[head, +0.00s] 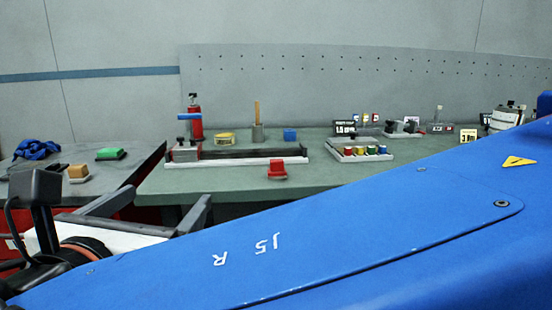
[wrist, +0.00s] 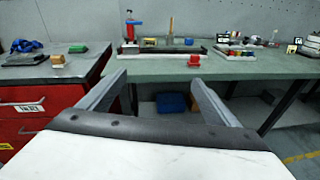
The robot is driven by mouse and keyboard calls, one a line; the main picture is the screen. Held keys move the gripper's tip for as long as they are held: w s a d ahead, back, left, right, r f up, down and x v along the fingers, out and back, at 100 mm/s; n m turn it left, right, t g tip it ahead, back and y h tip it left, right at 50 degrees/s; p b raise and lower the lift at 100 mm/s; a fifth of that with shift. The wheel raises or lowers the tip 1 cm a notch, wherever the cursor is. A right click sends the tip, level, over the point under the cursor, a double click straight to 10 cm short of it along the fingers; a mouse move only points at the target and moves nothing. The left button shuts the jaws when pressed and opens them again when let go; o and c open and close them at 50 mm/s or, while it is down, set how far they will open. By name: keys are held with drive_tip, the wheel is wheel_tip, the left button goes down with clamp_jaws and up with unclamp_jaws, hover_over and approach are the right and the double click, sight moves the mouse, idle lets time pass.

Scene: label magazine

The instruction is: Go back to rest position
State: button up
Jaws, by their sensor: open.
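My gripper (wrist: 158,80) is open and empty in the wrist view, its two grey fingers spread wide and pointing at the green workbench (wrist: 233,68). It also shows in the head view (head: 168,194) at lower left, in front of the bench's near edge. Nothing is between the fingers. My blue arm link crosses the head view and hides the lower right part of the bench. A long dark magazine (head: 240,154) on a white base lies on the bench, apart from my gripper. A red block (head: 277,169) sits at its near side.
A red cabinet (wrist: 45,105) with a dark top stands at left, holding a green block (head: 110,153), a tan block (head: 78,171) and a blue cloth (head: 37,149). Several coloured pieces sit in a tray (head: 360,157) on the bench. A pegboard wall (head: 350,85) closes the back.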

drive_tip(key=w+d+f+m+g+h, duration=0.2)
drive_tip(key=w+d+f+m, duration=0.2)
drive_tip(key=d, duration=0.4)
drive_tip(key=w+d+f+m+g+h, duration=0.1)
drive_tip(key=w+d+f+m+g, duration=0.25)
drive_tip(key=d, duration=0.55)
drive_tip(key=w+d+f+m+g+h, duration=0.2)
drive_tip(key=w+d+f+m, duration=0.25)
drive_tip(key=d, duration=0.35)
drive_tip(key=s+d+f+m+g+y, duration=0.2)
drive_tip(key=s+d+f+m, duration=0.3)
drive_tip(key=d+f+m, duration=0.3)
drive_tip(key=s+d+f+m+g+y, duration=0.2)
drive_tip(key=s+d+f+m, duration=0.3)
drive_tip(key=d+m, duration=0.7)
wheel_tip(320, 180, down, 3)
drive_tip(key=m+y, duration=0.1)
drive_tip(key=m, duration=0.1)
drive_tip(key=shift+s+d+r+m, duration=0.15)
drive_tip(key=shift+s+m, duration=0.1)
drive_tip(key=shift+m, duration=0.05)
